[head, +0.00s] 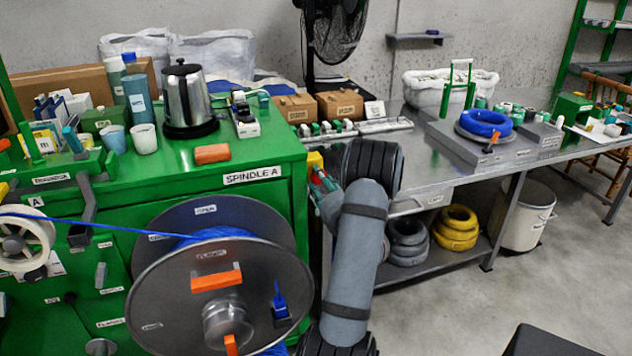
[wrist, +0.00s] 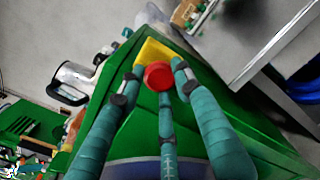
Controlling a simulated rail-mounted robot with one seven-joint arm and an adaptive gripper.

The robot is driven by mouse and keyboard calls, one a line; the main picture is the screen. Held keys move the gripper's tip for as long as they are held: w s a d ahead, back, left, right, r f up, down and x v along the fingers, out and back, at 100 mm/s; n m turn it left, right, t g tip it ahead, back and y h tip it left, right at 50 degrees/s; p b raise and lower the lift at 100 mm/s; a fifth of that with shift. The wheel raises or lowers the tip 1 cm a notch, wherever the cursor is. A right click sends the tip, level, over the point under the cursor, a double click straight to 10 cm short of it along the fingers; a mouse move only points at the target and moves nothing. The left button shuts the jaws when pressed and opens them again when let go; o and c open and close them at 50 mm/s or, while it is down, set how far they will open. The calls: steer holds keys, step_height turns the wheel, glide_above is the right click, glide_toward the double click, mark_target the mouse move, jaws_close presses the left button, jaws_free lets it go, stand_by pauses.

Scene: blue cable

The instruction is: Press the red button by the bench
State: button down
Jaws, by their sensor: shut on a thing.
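The red button (wrist: 158,76) sits on a yellow box (wrist: 153,50) at the corner of the green bench. In the wrist view its round red cap lies between the teal fingers of my gripper (wrist: 156,78). The fingers are closed in around the cap, with one finger below it in the picture. In the head view the yellow box (head: 315,161) shows at the right side of the bench, and my gripper (head: 322,182) is against it, partly hidden by my arm. The button's contact with each fingertip is hard to make out.
The green bench (head: 255,158) carries a steel kettle (head: 187,98) and cups. A large spool (head: 165,270) with blue cable stands in front. A metal table (head: 420,150) with a blue coil (head: 486,122) is at right. Open floor (head: 450,310) lies at front right.

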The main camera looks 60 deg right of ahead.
steer(key=c, duration=1.6)
jaws_free()
steer(key=shift+d+r, duration=0.2)
steer(key=shift+r, duration=0.35)
steer(key=shift+c, duration=0.2)
steer(key=o, duration=0.4)
steer(key=shift+f, duration=0.15)
steer(key=shift+o, duration=0.2)
steer(key=shift+f, duration=0.1)
steer(key=shift+a, duration=0.1)
step_height(320, 180, up, 10)
steer(key=shift+f, duration=0.1)
